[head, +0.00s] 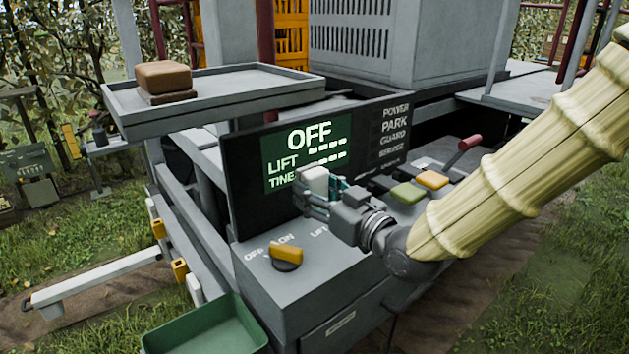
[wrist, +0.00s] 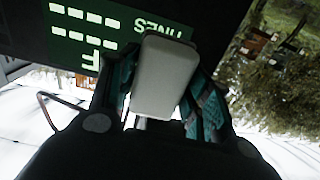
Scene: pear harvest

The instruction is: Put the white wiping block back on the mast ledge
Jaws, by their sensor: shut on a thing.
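My gripper (head: 317,198) is shut on the white wiping block (head: 315,180) and holds it up in front of the dark display panel. The block also shows in the wrist view (wrist: 162,75), between the teal finger pads of my gripper (wrist: 160,100). A grey tray-like ledge (head: 240,97) stands above and to the left of the panel in the head view. A brown block (head: 164,76) on a darker base sits at the ledge's left end; the ledge's right part is bare. I cannot tell for sure that this is the mast ledge.
The display screen (head: 307,153) reads OFF, LIFT and TINES. Below it, the console (head: 300,240) carries a yellow knob (head: 287,252), a green button (head: 408,193), an orange button (head: 432,180) and a red-handled lever (head: 468,143). A green bin (head: 205,330) stands at the front left.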

